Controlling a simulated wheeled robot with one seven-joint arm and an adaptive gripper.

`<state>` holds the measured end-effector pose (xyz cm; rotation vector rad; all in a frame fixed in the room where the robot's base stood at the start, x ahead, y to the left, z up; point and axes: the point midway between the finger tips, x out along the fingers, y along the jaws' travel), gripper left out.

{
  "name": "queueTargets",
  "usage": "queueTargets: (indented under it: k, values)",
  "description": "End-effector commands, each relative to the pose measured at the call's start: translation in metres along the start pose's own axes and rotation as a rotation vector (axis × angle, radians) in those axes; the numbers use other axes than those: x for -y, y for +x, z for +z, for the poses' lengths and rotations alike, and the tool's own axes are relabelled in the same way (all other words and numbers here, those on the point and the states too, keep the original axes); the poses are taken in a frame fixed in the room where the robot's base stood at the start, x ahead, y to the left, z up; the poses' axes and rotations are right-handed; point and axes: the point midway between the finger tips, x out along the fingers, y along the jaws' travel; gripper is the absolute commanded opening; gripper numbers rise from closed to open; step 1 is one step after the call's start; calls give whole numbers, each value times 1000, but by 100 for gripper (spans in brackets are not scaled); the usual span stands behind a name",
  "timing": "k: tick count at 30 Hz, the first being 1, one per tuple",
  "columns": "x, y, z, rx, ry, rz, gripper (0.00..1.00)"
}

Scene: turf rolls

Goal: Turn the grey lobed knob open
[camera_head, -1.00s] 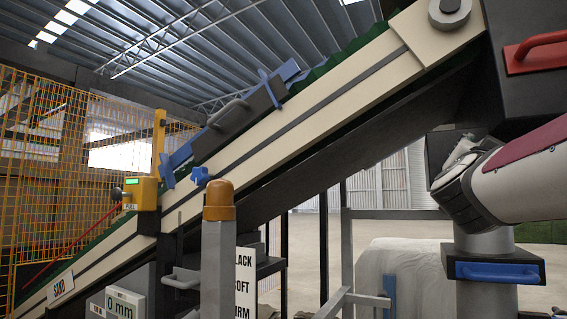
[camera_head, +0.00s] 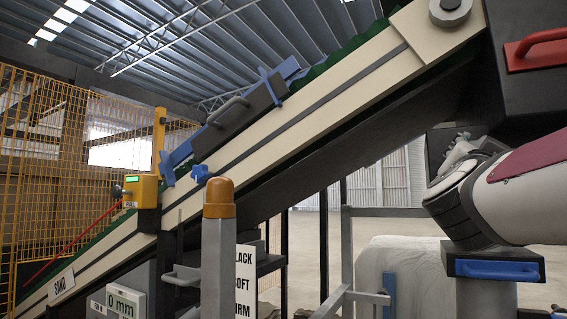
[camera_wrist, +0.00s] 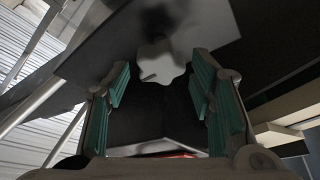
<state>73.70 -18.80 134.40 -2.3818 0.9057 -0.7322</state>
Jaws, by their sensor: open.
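The grey lobed knob (camera_wrist: 162,62) shows in the wrist view, on the underside of a dark panel in the upper middle. It has rounded lobes and a short dark mark on its face. My gripper (camera_wrist: 160,95) is open, with one teal-padded finger to the left of the knob and one to the right. The knob appears in line with the gap, beyond the pads, and I see no finger touching it. In the head view I cannot make out the grey knob; my arm reaches in from the right beside the dark housing.
A sloping conveyor (camera_head: 330,98) crosses the head view. A red handle (camera_head: 534,50) and a blue handle (camera_head: 497,270) sit at the right near my arm. An orange-capped post (camera_head: 218,240) stands in front.

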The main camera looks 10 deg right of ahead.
Motion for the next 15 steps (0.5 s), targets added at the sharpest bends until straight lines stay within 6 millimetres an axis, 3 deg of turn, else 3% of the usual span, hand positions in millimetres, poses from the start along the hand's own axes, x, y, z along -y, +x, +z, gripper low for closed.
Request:
queueTargets:
  k: [7, 15]
  values:
    - [0, -49, 0, 0, 0, -1, 50]
    - [0, -73, 0, 0, 1, 0, 50]
